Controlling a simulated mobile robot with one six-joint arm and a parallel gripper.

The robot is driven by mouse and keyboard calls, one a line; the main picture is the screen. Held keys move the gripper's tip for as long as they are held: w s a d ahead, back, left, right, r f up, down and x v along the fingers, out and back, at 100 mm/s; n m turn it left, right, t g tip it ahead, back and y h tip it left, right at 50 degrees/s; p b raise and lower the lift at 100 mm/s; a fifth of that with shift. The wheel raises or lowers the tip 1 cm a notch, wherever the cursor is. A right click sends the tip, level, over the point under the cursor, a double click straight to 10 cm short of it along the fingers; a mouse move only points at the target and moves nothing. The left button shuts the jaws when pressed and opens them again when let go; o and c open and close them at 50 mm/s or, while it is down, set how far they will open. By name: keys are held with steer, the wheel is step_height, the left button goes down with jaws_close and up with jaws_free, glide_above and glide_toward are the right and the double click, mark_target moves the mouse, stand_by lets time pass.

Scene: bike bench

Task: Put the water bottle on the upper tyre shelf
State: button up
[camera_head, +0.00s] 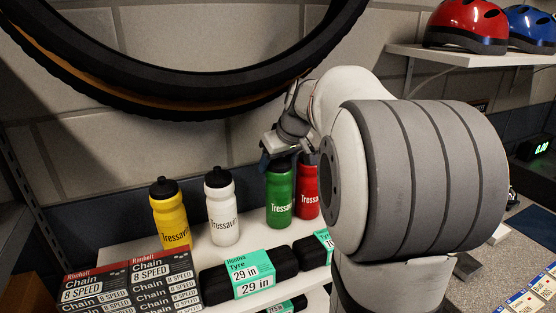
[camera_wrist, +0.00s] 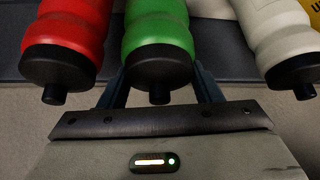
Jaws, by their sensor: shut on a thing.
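Four kinds of bottle colour show in the head view: a yellow bottle (camera_head: 169,213), a white bottle (camera_head: 222,210), a green bottle (camera_head: 280,195) and a red bottle (camera_head: 307,188), all upright with black caps. They stand in a row on a white shelf (camera_head: 122,250) that also bears tyre packs. My gripper (camera_head: 281,155) reaches the green bottle from above and behind, and is shut on it near its cap. In the wrist view the two fingers (camera_wrist: 160,88) flank the green bottle. The green bottle appears to rest on the shelf; its base contact is hard to see.
Black tyre packs (camera_head: 285,263) and chain boxes (camera_head: 166,278) fill the shelf front. Another pack shows below. The red bottle stands close beside the green one. A large tyre (camera_head: 180,98) hangs on the wall. Helmets (camera_head: 467,25) sit on a wall shelf (camera_head: 440,57) at upper right.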

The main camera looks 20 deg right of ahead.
steer(key=o, duration=1)
steer(key=shift+r, duration=0.15)
steer(key=s+d+b, duration=0.2)
steer(key=s+b, duration=0.1)
steer(key=s, duration=0.9)
steer(key=shift+s+r+b, duration=0.25)
steer(key=shift+r+b, duration=0.1)
steer(key=shift+r, duration=0.05)
steer(key=shift+d, duration=0.1)
